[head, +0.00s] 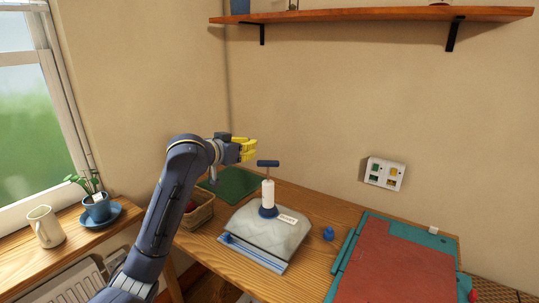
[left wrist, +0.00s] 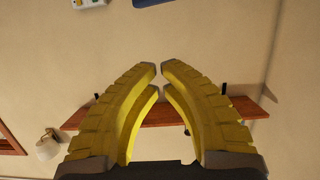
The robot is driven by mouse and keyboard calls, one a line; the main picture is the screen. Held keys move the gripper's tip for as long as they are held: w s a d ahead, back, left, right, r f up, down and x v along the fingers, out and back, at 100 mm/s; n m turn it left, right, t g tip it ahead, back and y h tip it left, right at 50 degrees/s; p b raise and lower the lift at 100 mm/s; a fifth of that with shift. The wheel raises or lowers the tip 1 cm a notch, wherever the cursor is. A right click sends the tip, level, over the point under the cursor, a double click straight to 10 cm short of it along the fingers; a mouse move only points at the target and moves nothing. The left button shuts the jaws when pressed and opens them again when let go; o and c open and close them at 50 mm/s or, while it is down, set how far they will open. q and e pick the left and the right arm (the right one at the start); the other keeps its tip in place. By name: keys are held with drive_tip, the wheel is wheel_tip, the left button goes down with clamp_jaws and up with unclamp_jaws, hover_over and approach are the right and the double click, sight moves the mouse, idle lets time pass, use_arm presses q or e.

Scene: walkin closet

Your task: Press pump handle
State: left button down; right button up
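The pump stands upright on a grey, puffed-up bag (head: 280,236) on the wooden table. It has a white barrel (head: 268,193) and a blue T-shaped handle (head: 268,163), with a short length of rod showing between them. My left gripper (head: 254,149) is just left of the handle and slightly higher, apart from it. In the left wrist view its yellow fingers (left wrist: 160,70) have their tips together with nothing between them. A blue piece, likely the handle (left wrist: 152,2), shows at that view's top edge. My right gripper is not in view.
A wicker basket (head: 197,214) and a green mat (head: 230,184) lie left of the bag. A small blue piece (head: 328,234) and a red and teal board (head: 395,265) are to its right. A wall outlet (head: 384,174) and a shelf (head: 380,14) are behind.

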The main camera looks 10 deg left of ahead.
use_arm(q)
drive_tip(key=shift+r, duration=0.1)
idle(0.3)
hover_over(267, 162)
wheel_tip(267, 162, down, 2)
drive_tip(key=shift+w+f, duration=0.1)
drive_tip(key=shift+f, duration=0.15)
wheel_tip(267, 162, down, 2)
drive_tip(key=shift+f, duration=1)
wheel_tip(267, 162, down, 7)
drive_tip(key=shift+r, duration=0.15)
